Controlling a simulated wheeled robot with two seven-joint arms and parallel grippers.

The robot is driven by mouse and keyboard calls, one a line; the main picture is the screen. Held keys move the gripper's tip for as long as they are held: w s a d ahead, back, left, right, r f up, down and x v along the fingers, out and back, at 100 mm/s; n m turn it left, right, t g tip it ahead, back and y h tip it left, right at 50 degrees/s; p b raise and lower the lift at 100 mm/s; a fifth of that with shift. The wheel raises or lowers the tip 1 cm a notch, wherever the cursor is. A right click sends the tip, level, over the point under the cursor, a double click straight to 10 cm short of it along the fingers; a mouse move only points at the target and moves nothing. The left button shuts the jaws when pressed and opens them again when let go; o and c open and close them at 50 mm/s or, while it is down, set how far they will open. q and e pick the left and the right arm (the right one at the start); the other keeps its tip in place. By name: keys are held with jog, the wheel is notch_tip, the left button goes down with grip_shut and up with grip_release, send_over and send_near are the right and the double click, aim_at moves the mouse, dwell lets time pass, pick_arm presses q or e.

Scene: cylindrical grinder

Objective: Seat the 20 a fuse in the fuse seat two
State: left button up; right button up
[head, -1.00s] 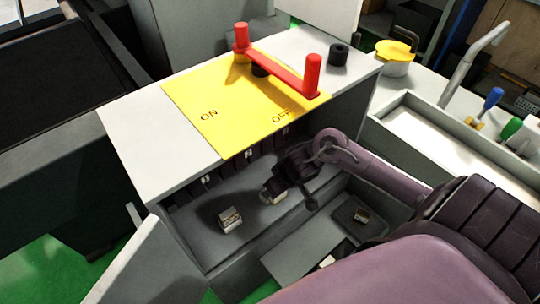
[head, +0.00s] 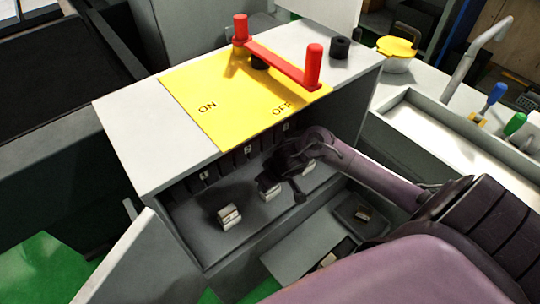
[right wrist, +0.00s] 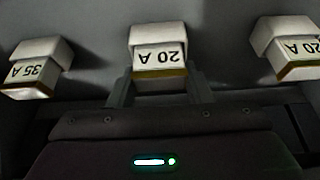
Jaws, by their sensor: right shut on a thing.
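In the right wrist view, a white 20 A fuse (right wrist: 158,58) with a brown edge sits between the fingers of my right gripper (right wrist: 160,88), which is shut on it. In the head view this fuse (head: 268,192) is the middle of three white blocks in the open cabinet, and my dark right gripper (head: 277,178) is over it. It lines up with its neighbours, a 35 A fuse (right wrist: 32,75) and another 20 A fuse (right wrist: 298,58). Its underside and contact with the seat are hidden. My left gripper is not in view.
The red handle (head: 280,60) stands on the yellow ON/OFF plate (head: 205,118). The cabinet top overhangs the fuses; the door (head: 125,270) stands open at left.

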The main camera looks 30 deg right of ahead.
jog(key=o, duration=1)
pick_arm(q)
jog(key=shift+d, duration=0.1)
pick_arm(e)
jog(key=shift+o, duration=0.2)
jog(key=shift+r, duration=0.15)
jog(key=shift+p+v, duration=0.7)
jog(key=shift+v, duration=0.4)
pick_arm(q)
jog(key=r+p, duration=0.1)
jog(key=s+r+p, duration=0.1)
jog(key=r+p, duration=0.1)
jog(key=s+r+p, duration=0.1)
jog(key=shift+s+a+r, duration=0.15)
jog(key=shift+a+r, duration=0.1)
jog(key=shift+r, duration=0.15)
pick_arm(e)
jog(key=v, duration=0.9)
jog(key=shift+r, duration=0.35)
jog(key=shift+s, duration=0.1)
